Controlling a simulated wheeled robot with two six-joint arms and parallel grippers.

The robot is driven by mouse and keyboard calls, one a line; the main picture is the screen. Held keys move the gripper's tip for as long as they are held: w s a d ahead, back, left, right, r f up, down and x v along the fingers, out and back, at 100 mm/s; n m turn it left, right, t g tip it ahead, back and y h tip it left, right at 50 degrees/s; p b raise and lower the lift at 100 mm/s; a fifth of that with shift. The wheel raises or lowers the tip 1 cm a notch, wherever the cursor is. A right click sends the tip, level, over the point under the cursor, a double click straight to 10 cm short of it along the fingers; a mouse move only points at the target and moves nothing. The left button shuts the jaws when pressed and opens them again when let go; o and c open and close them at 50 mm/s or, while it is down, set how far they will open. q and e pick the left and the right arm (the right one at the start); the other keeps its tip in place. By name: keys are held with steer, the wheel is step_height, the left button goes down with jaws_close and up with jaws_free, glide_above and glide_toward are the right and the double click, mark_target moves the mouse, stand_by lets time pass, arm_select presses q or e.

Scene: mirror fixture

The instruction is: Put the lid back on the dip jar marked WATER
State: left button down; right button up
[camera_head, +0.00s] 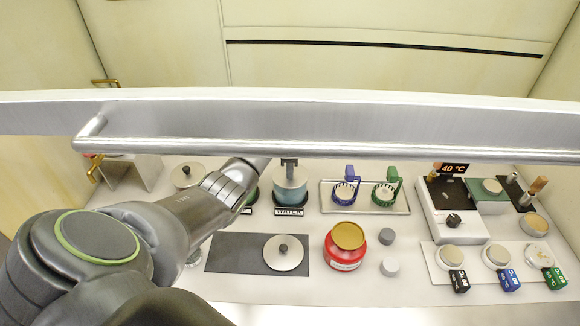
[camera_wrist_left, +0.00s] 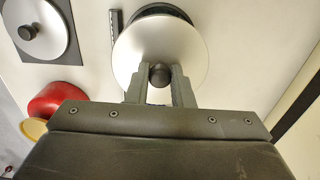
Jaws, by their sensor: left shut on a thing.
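The jar marked WATER (camera_head: 291,196) stands at the back middle of the bench, its label on its front. My left gripper (camera_head: 289,163) is over it, reaching in from the left. In the left wrist view, my left gripper (camera_wrist_left: 160,82) is shut on the dark knob of a round silver lid (camera_wrist_left: 137,52). A dark round rim (camera_wrist_left: 166,9) shows past the lid's far edge. The lid hides most of what is under it, and I cannot tell whether it touches the jar. My right gripper is not in view.
Another knobbed lid (camera_head: 284,261) lies on a dark mat (camera_head: 232,254). A red jar (camera_head: 344,252) stands right of it. A rack (camera_head: 327,205) with blue and green clips stands to the right. A metal bar (camera_head: 330,145) crosses in front of the back row.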

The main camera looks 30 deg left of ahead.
arm_select(q)
steer(key=shift+p, duration=0.35)
stand_by(0.3)
steer(key=c, duration=1.2)
jaws_free()
steer(key=shift+o, duration=0.5)
steer(key=o, duration=0.4)
steer(key=shift+r+p, duration=1.35)
steer(key=shift+p, duration=0.05)
steer(key=shift+r, duration=2.15)
